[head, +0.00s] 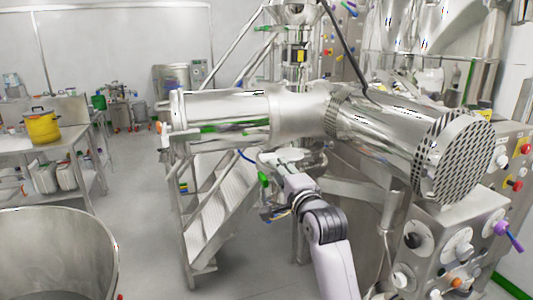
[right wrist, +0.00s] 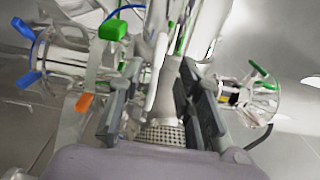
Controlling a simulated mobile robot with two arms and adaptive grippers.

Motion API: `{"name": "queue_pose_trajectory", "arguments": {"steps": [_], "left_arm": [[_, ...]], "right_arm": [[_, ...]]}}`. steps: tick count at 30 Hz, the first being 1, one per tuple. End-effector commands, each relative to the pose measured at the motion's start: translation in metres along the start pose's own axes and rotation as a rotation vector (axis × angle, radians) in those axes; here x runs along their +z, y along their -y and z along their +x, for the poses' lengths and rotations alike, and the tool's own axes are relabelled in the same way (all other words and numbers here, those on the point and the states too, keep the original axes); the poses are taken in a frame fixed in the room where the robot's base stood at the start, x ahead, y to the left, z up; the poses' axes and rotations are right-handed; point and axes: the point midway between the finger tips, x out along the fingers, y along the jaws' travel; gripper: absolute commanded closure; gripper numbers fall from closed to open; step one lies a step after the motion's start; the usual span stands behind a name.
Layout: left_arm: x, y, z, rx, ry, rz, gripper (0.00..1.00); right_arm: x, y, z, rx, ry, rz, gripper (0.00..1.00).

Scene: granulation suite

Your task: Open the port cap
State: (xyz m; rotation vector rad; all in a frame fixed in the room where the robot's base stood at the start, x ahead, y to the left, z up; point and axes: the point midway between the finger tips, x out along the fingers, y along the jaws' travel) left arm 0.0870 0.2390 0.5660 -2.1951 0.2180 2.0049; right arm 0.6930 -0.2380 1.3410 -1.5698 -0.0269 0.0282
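My right gripper (head: 268,200) is under the large steel horizontal vessel (head: 230,115) in the head view, among the fittings below it. In the right wrist view its two dark fingers (right wrist: 160,105) stand apart on either side of a pale tapered metal fitting (right wrist: 168,90). A gap seems to show beside the fitting, so I see no firm grip. I cannot tell for sure which part is the port cap. A green handle (right wrist: 113,29) is above the left finger. My left gripper is not in view.
Clamped fittings with a blue handle (right wrist: 28,78) and another green handle (right wrist: 262,75) flank the fingers. Metal stairs (head: 215,205) stand left of my right arm. A control panel (head: 450,245) with knobs is at right. A yellow pot (head: 42,127) stands on a far-left table.

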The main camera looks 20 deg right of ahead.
Motion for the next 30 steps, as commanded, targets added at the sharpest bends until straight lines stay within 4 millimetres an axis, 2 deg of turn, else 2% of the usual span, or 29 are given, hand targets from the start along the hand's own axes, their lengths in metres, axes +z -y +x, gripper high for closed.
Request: {"name": "queue_pose_trajectory", "arguments": {"steps": [1, 6, 15, 21, 30], "left_arm": [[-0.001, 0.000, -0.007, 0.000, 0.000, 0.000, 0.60], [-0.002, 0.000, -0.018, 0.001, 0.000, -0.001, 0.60], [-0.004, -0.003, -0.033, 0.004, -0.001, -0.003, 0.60], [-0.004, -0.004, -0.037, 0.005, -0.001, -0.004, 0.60], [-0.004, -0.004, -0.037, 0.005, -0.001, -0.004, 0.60]], "right_arm": [[0.000, 0.004, 0.010, 0.002, 0.000, -0.002, 0.68], [0.000, 0.003, 0.039, 0.003, 0.000, -0.001, 0.68], [0.000, 0.002, 0.081, 0.001, -0.001, -0.002, 0.68], [-0.001, 0.001, 0.095, 0.001, -0.001, -0.002, 0.68], [0.000, -0.001, 0.099, 0.000, -0.001, -0.001, 0.68]]}}
